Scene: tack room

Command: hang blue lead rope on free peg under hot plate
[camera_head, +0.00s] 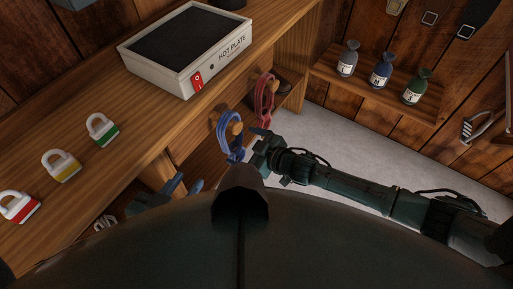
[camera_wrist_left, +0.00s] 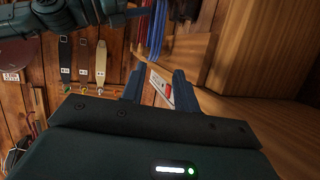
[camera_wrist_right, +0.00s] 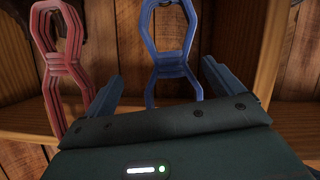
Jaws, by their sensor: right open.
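The blue lead rope (camera_head: 228,143) hangs in a loop around a wooden peg (camera_head: 237,127) on the bench front, below the hot plate (camera_head: 188,45). The red rope (camera_head: 261,100) hangs beside it. My right gripper (camera_head: 260,138) is open beside the blue rope. In the right wrist view, the blue rope (camera_wrist_right: 167,62) shows between the spread fingers (camera_wrist_right: 160,88); contact cannot be told. My left gripper (camera_head: 186,185) is low by the bench front, fingers apart. Its fingers also show in the left wrist view (camera_wrist_left: 158,80), with no held object visible.
Red, yellow and green padlocks (camera_head: 60,165) lie along the bench top. Several small labelled sacks (camera_head: 380,72) stand on a wall shelf (camera_head: 400,97) at right. Pale floor (camera_head: 330,130) is open between bench and wall.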

